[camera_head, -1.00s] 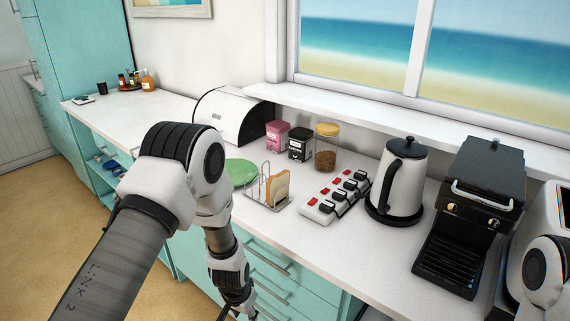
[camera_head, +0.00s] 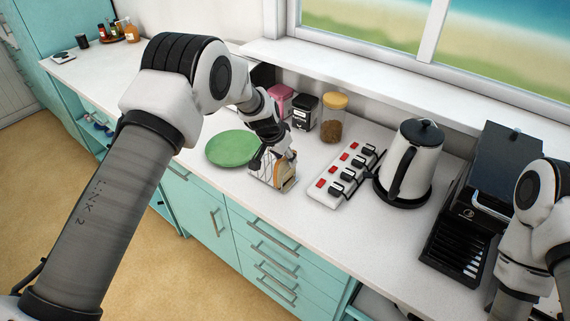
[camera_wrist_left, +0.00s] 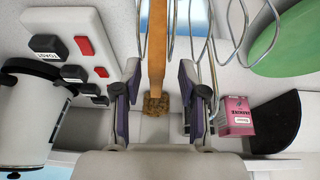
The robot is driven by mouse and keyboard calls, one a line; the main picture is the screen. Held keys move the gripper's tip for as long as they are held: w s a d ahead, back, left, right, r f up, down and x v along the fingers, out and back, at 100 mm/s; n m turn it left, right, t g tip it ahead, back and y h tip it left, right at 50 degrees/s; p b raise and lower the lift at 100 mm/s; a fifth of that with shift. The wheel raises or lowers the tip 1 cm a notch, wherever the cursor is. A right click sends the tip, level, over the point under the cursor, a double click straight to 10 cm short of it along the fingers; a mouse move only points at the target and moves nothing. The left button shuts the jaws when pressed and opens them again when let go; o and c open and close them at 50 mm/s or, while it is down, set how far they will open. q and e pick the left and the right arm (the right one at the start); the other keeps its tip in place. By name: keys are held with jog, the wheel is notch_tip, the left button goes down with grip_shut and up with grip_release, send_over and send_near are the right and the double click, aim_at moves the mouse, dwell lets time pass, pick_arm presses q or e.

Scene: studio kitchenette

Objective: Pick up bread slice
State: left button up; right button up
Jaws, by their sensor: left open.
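The bread slice (camera_head: 289,182) stands upright in a wire toast rack (camera_head: 262,177) on the white counter. My left gripper (camera_head: 276,158) is at the rack, at the top of the slice and partly covering it. In the left wrist view, the slice (camera_wrist_left: 157,48) shows as a narrow orange-brown strip running between the spread fingers of my left gripper (camera_wrist_left: 158,95). The fingers are open, one on each side of it, with visible gaps. The rack's wire loops (camera_wrist_left: 213,40) are beside the right finger. My right gripper is out of view.
A green plate (camera_head: 231,148) lies left of the rack. A switch panel (camera_head: 342,172) and a kettle (camera_head: 409,165) stand to the right. A glass jar (camera_head: 333,120), a dark tin (camera_head: 305,112) and a pink tin (camera_head: 280,100) stand behind. The counter front is clear.

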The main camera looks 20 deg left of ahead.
pick_arm(q)
jog(key=shift+d, duration=0.1)
jog(key=shift+s+d+r, duration=0.1)
jog(key=shift+c, duration=0.6)
jog(key=shift+s+r, duration=0.2)
jog(key=shift+s, duration=0.1)
grip_shut()
jog(key=shift+w+f, duration=0.1)
